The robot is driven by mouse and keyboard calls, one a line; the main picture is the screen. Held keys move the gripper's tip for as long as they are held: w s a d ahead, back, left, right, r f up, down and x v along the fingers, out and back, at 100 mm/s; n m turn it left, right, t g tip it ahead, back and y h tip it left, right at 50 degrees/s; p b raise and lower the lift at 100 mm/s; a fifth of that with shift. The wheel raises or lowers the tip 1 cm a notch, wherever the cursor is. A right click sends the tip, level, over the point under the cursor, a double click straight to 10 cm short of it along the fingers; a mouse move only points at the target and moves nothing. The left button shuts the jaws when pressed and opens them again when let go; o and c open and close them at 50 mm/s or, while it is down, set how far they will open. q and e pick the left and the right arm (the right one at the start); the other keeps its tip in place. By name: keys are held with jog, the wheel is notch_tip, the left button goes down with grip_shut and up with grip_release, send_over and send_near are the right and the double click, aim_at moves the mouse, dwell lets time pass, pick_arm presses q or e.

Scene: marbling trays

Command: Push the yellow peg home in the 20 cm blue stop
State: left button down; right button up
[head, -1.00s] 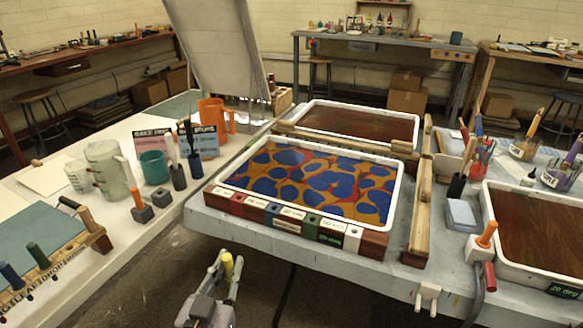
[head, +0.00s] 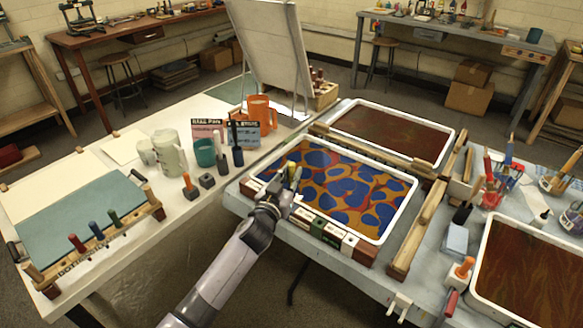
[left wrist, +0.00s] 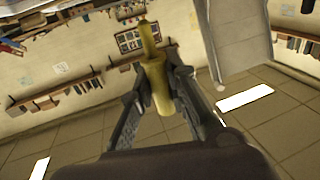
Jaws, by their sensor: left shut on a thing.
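The yellow peg (head: 291,167) is held upright in my left gripper (head: 285,182), just above the front edge of the patterned marbling tray (head: 405,205). In the left wrist view the yellow peg (left wrist: 159,85) stands between the two fingers of my left gripper (left wrist: 160,80), which is shut on it. The row of coloured stops runs along the front of that tray; a green one (head: 318,226) shows to the right of the gripper. The 20 cm blue stop is not clearly visible; my gripper and arm cover part of the row. My right gripper is out of view.
An orange mug (head: 259,108), a teal cup (head: 205,152) and small pegged blocks stand left of the tray. A peg rack (head: 95,245) lies at the left table's front. Another tray (head: 480,255) is at right.

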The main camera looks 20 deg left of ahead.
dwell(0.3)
pick_arm(q)
notch_tip(320, 180, down, 6)
jog(key=b, duration=0.4)
jog(key=shift+s+r, duration=0.1)
jog(key=shift+r, duration=0.1)
jog(key=shift+f+b, duration=0.2)
jog(key=shift+b, duration=0.2)
jog(key=shift+r+p, duration=0.1)
jog(key=shift+p, duration=0.25)
dwell(1.1)
jog(key=shift+f+b, duration=1.7)
jog(key=shift+f, duration=0.4)
jog(key=c, duration=1.5)
grip_release()
